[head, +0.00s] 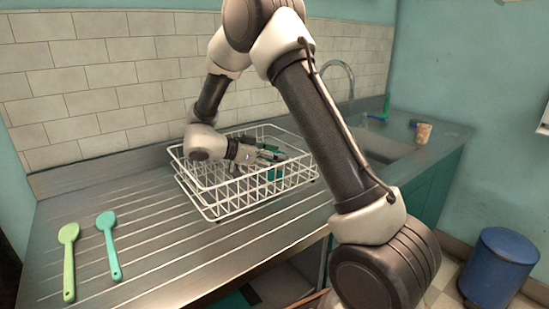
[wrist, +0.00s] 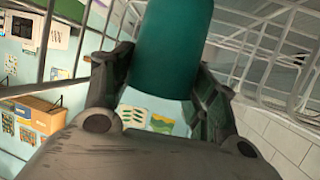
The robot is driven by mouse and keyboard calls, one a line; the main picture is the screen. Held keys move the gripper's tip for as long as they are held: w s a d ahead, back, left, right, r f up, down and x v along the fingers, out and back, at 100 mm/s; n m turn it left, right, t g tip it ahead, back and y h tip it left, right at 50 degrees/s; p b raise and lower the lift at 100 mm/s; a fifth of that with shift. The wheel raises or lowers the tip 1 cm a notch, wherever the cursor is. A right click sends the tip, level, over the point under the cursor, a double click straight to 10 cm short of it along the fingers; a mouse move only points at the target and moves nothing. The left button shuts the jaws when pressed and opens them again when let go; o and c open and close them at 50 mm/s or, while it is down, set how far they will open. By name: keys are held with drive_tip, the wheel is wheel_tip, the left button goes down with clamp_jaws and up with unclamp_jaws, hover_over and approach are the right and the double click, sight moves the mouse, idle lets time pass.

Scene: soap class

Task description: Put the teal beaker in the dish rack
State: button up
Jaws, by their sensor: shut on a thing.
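The teal beaker (wrist: 170,48) fills the top middle of the wrist view, between the two fingers of my gripper (wrist: 163,85). The fingers are shut on it. In the head view my gripper (head: 270,155) reaches into the white wire dish rack (head: 250,196), and a small part of the teal beaker (head: 274,173) shows at its tips, within the rack's outline. Rack wires show on both sides of the beaker in the wrist view. The beaker's base is hidden, so I cannot tell whether it touches the rack floor.
A green spoon (head: 69,262) and a teal spoon (head: 110,246) lie on the ribbed steel drainboard (head: 165,240) at the left. A sink (head: 377,146) with a curved tap (head: 338,66) is behind my arm. A blue bin (head: 500,265) is on the floor.

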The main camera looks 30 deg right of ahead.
drive_tip(key=o, duration=1)
drive_tip(key=shift+f, duration=0.1)
